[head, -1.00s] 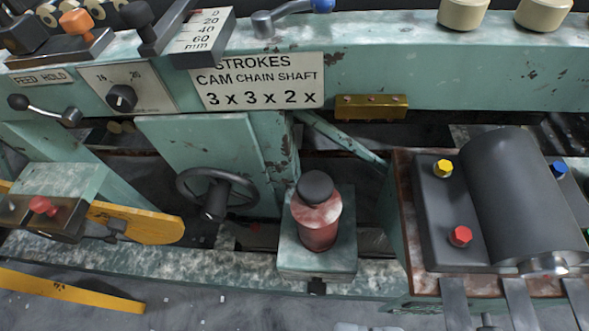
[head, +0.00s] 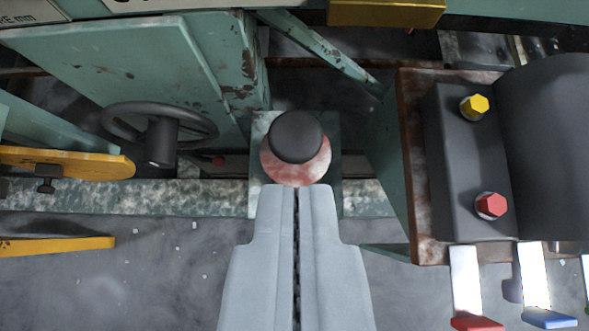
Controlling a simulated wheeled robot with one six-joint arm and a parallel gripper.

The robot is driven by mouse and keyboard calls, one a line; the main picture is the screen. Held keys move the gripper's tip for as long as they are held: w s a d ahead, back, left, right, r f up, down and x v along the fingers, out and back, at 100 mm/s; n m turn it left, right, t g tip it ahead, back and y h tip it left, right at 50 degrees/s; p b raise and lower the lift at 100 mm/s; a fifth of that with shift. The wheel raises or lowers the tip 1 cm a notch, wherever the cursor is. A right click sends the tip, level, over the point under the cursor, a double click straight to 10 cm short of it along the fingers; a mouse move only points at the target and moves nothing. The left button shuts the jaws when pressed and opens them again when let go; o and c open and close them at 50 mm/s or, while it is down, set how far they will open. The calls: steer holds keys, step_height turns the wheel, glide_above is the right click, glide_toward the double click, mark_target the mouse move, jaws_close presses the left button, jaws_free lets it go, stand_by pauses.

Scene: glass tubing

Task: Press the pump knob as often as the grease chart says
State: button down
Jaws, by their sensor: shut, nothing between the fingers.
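The pump knob (head: 296,137) is a black dome on top of a red, worn pump body (head: 283,172), seen from above. The pump stands on a green block (head: 262,124). My gripper (head: 297,187) is shut and empty. Its fingertips show just below the knob in the picture and cover the near edge of the red body; I cannot tell whether they touch it. The grease chart is out of the current view, apart from possible cut-off signs at the top edge.
A black handwheel (head: 190,125) is at the left, beside a green panel (head: 130,65). At the right, a dark motor (head: 550,140) sits with a yellow bolt (head: 473,107) and a red bolt (head: 490,205). A brass block (head: 385,12) is above. Grey floor lies in front.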

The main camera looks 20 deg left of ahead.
glide_above(296, 152)
steer(key=f, duration=0.6)
steer(key=shift+s+d+f, duration=0.1)
steer(key=shift+s+f, duration=0.15)
steer(key=shift+s, duration=0.05)
step_height(296, 152, down, 2)
steer(key=shift+f, duration=0.15)
steer(key=shift+w+f, duration=0.1)
steer(key=shift+f, duration=0.8)
steer(key=shift+f, duration=0.1)
steer(key=shift+f, duration=1)
steer(key=shift+r, duration=0.4)
steer(key=r, duration=0.4)
steer(key=shift+s+r, duration=0.1)
steer(key=shift+s, duration=0.25)
steer(key=v, duration=0.9)
